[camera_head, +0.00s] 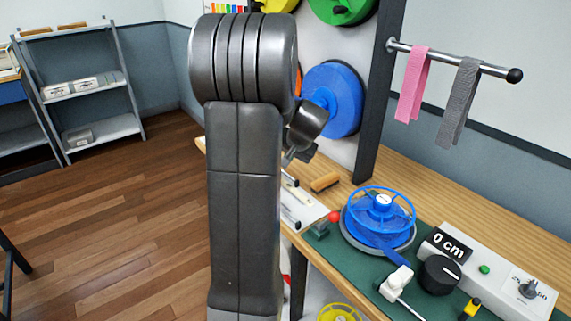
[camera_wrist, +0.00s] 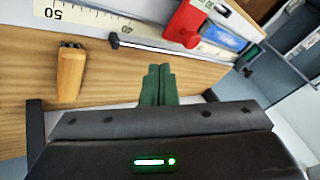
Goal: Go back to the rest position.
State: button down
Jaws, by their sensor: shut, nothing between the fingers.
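My gripper (camera_wrist: 159,72) shows in the wrist view as two green fingers pressed together, with nothing between them. In the head view my raised arm stands in the middle and hides much of the scene. The wrist end shows just right of the arm, above the bench, and the fingers cannot be made out there.
A blue reel (camera_head: 381,212) sits on the green mat, beside a measuring unit (camera_head: 480,268) reading 0 cm. Wooden floor (camera_head: 120,220) is clear at left.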

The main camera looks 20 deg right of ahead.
jog(key=v, duration=0.5)
jog(key=shift+s+d+r, duration=0.2)
jog(key=shift+s+d, duration=0.05)
jog(key=shift+s, duration=0.1)
